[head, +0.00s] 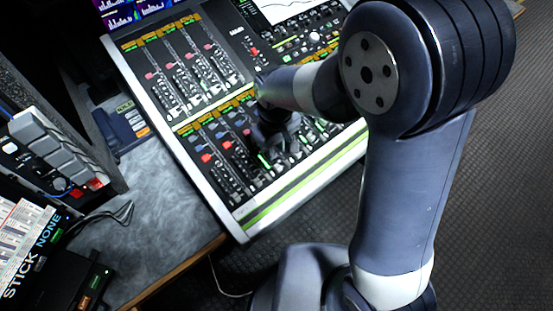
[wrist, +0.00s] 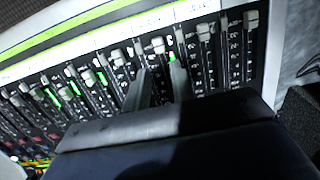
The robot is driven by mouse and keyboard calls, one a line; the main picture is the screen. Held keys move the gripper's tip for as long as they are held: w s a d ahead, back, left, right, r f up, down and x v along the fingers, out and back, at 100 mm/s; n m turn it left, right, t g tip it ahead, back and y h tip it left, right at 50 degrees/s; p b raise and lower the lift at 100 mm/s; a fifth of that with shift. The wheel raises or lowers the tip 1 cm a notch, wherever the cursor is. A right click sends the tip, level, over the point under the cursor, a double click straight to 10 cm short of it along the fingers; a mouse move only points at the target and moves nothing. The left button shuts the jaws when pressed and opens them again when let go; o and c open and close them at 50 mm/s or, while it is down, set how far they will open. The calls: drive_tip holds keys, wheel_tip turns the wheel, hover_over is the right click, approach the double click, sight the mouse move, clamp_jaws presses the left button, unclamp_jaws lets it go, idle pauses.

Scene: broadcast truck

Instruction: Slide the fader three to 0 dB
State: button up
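The mixing console (head: 183,163) carries an upper and a lower bank of faders. In the wrist view the lower bank shows upside down, with the console's end at the right. Counting from that end, fader three (wrist: 158,45) is a pale cap near the front end of its slot, by the white label strip. My gripper (wrist: 159,68) is open, its two grey fingers apart on either side of that slot, tips close to the cap. I cannot tell whether they touch it. In the head view my gripper (head: 272,138) is dark over the lower bank, its fingertips mostly hidden.
Neighbouring fader caps (wrist: 204,30) stand close on both sides. A desk (head: 165,205) with cables and a rack unit (head: 50,150) lies left of the console. A screen (head: 135,12) is at the back. Carpet is free at right.

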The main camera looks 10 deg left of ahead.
sight(276, 164)
wheel_tip(276, 164, down, 7)
drive_tip(key=shift+f, duration=0.1)
idle(0.4)
clamp_jaws()
